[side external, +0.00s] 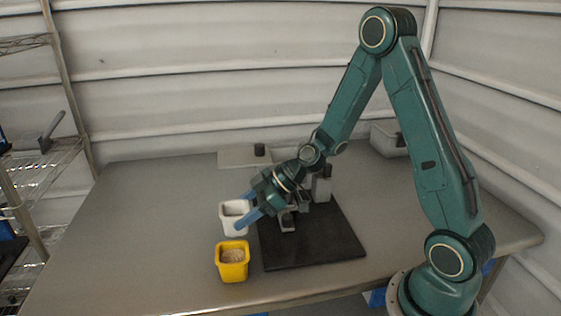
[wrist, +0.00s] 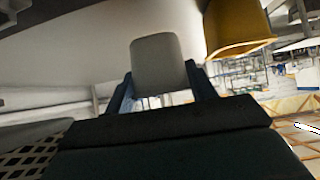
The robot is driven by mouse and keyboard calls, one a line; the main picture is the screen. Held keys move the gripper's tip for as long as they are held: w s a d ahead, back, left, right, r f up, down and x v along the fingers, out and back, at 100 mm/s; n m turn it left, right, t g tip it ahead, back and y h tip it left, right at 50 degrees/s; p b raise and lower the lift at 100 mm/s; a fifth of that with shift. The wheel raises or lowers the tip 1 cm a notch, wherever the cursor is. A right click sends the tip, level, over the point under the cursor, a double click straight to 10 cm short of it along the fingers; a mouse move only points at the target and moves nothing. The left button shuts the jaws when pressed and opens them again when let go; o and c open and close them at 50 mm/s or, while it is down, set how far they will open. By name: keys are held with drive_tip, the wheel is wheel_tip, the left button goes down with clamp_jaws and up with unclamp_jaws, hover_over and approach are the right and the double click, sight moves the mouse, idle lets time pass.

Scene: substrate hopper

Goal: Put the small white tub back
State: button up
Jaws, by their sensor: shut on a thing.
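The small white tub (side external: 232,209) is upright at the left edge of the black mat, just behind the yellow tub. My gripper (side external: 241,212) reaches it from the right, with its blue fingers on either side. It is shut on the tub. In the wrist view the pale tub (wrist: 158,62) sits between the two fingertips. I cannot tell whether its base touches the table. The inside of the tub looks pale, and its contents are not clear.
A yellow tub (side external: 232,271) of grainy beige material stands close in front. A grey device (side external: 322,186) stands on the black mat (side external: 318,247), partly behind my wrist. A flat plate with a black knob (side external: 259,150) and a grey bin (side external: 388,139) are at the back. The table's left is clear.

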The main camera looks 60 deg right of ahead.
drive_tip(key=shift+f, duration=1.65)
drive_tip(key=shift+f, duration=0.15)
drive_tip(key=o, duration=0.9)
drive_tip(key=shift+s+d+r, duration=0.1)
drive_tip(key=shift+d+r, duration=0.05)
drive_tip(key=shift+r, duration=0.2)
drive_tip(key=v, duration=1.1)
drive_tip(key=shift+s+d+r, duration=0.1)
drive_tip(key=shift+s+r, duration=0.05)
